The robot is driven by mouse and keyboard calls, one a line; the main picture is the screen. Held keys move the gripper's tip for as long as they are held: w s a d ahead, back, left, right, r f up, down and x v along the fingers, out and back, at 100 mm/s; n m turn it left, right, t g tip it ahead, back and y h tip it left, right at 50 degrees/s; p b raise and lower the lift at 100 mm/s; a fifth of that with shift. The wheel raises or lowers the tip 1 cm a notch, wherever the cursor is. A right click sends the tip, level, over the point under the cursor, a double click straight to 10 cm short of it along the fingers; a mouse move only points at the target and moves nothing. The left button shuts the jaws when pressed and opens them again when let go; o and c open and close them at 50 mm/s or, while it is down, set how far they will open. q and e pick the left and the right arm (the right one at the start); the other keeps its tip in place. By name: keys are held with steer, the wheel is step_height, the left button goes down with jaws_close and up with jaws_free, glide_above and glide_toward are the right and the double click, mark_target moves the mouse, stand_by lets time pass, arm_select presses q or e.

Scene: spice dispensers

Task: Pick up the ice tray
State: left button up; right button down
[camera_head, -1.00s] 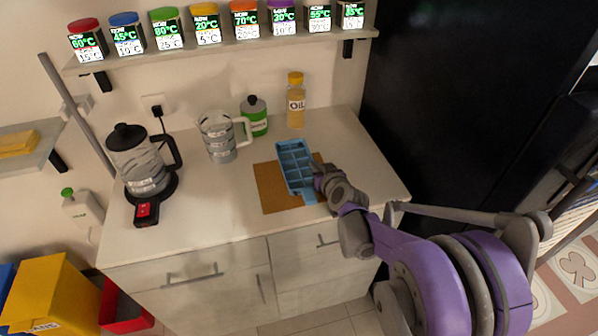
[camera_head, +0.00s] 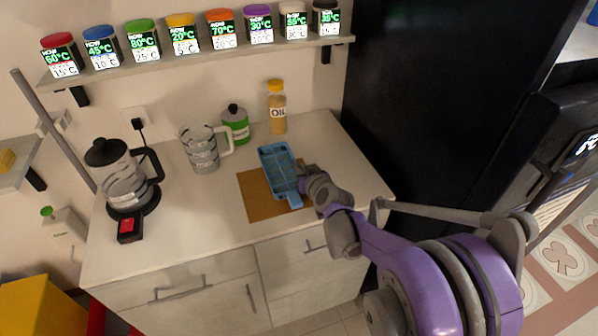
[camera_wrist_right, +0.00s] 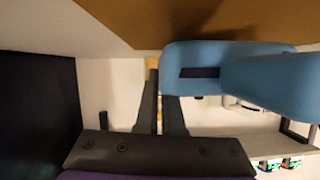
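The light blue ice tray (camera_head: 275,158) is in the middle of the counter, over a brown board (camera_head: 255,198). My right gripper (camera_head: 304,184) is at the tray's right side near its front end. In the right wrist view, my right gripper (camera_wrist_right: 160,88) has its fingers close together with a thin gap, at the edge of the blue tray (camera_wrist_right: 250,85). The tray hides the end of one finger. The gripper looks shut on the tray's edge. I cannot tell whether the tray touches the board. My left gripper is not in view.
A blender-like kettle (camera_head: 124,182) with a dark lid, a clear jug (camera_head: 203,152), a green bottle (camera_head: 236,125) and an oil bottle (camera_head: 278,115) stand behind and left. A shelf (camera_head: 210,56) of labelled spice dispensers is above.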

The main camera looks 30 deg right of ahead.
steer(key=shift+r+p, duration=0.75)
steer(key=shift+r, duration=3.6)
